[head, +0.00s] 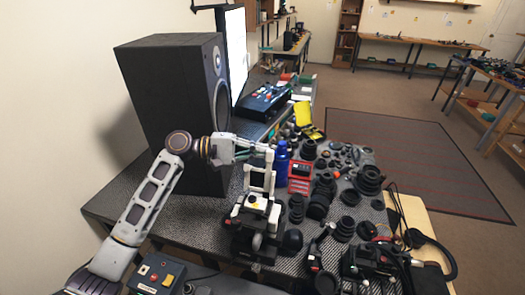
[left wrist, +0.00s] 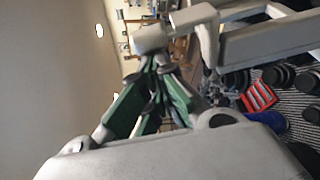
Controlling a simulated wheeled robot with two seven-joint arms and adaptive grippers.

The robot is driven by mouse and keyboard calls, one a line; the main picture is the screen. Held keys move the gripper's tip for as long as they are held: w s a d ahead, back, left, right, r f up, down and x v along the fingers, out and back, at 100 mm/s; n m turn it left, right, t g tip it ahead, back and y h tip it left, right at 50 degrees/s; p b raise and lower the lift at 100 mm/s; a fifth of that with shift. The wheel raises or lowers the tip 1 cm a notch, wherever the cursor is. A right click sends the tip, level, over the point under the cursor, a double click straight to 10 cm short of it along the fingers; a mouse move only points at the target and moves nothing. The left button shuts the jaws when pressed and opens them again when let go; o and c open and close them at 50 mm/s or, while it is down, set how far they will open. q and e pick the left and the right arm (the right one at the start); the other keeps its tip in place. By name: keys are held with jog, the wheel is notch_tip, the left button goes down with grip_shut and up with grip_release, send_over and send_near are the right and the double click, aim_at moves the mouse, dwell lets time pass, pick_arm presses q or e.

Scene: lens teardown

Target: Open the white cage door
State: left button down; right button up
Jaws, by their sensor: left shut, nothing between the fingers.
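The white cage door (head: 272,182) stands up as an open frame on a small black-and-white machine (head: 255,222) in the middle of the table in the head view. In the left wrist view, white bars of it (left wrist: 262,44) fill the upper right. My left gripper (head: 268,153) is at the top of the white frame. Its green fingers (left wrist: 156,62) are shut with nothing between them, their tips close to the end of a white bar. I cannot tell whether they touch it. My right gripper is not in view.
A large black speaker (head: 170,95) stands behind my left arm. A blue bottle (head: 282,163) and a red box (head: 300,177) stand right of the frame. Several black lens parts (head: 320,200) crowd the table to the right. A control box (head: 157,275) is at the lower left.

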pick_arm(q)
jog(key=s+a+r, duration=0.1)
jog(key=a, duration=1)
jog(key=shift+s+a, duration=0.15)
jog(key=shift+s, duration=0.05)
